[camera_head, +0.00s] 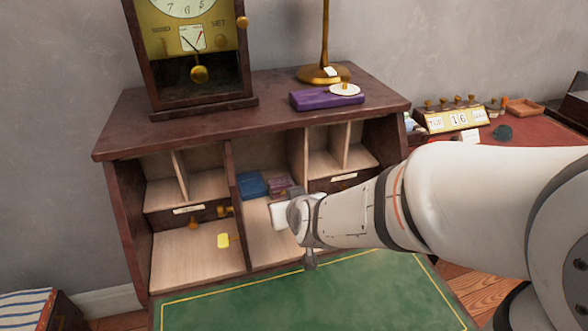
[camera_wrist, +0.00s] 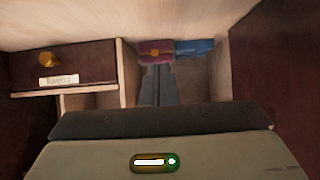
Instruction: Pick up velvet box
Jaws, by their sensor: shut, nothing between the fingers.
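A small maroon box (camera_head: 280,186), which looks like the velvet box, sits at the back of the middle cubby of the wooden desk hutch. In the wrist view the maroon box (camera_wrist: 156,46) has a gold clasp on its front. My gripper (camera_wrist: 157,68) is shut and empty, its fingertips in front of the maroon box and overlapping its lower edge in the picture. I cannot tell whether they touch it. In the head view my wrist reaches into the cubby and hides the fingers. The wrist picture looks upside down compared with the head view.
A blue box (camera_head: 252,185) stands close beside the maroon one; it also shows in the wrist view (camera_wrist: 194,47). Cubby walls and a labelled drawer (camera_wrist: 62,67) flank my gripper. A purple box (camera_head: 318,99), a lamp (camera_head: 323,73) and a clock (camera_head: 190,50) stand on top.

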